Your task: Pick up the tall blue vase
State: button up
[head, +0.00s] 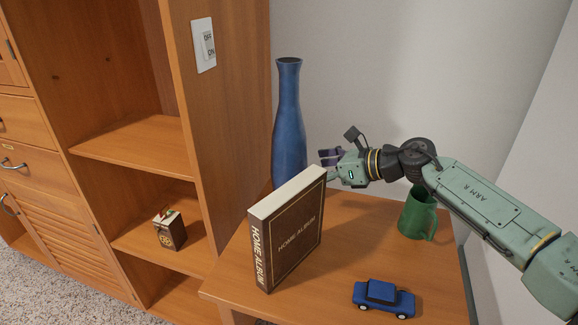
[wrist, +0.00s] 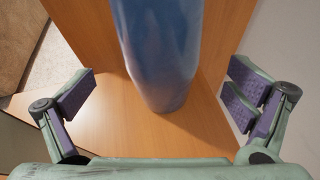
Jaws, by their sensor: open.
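The tall blue vase (head: 288,130) stands upright on the wooden table, at its back left near the cabinet side. Its lower part is hidden in the head view behind the album. In the wrist view the vase (wrist: 160,50) stands ahead, between the lines of my two fingers, with its base on the wood. My gripper (head: 328,157) is just right of the vase in the head view. In the wrist view my gripper (wrist: 160,102) is open and empty, with a clear gap on each side of the vase. I see no contact.
A brown book titled Home Album (head: 292,228) stands upright in front of the vase. A green mug (head: 416,214) is under my arm, and a blue toy car (head: 383,298) is at the table's front. The cabinet side (head: 225,130) and back wall (head: 385,70) are close to the vase.

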aim_at(289, 170)
jog(key=shift+p+x, duration=0.9)
jog(key=shift+x, duration=2.65)
jog(key=shift+w+d+f, duration=0.1)
jog(key=shift+f, duration=0.05)
jog(key=shift+c, duration=0.4)
jog(key=c, duration=1.9)
jog(key=shift+c, duration=0.3)
jog(key=shift+r, duration=0.2)
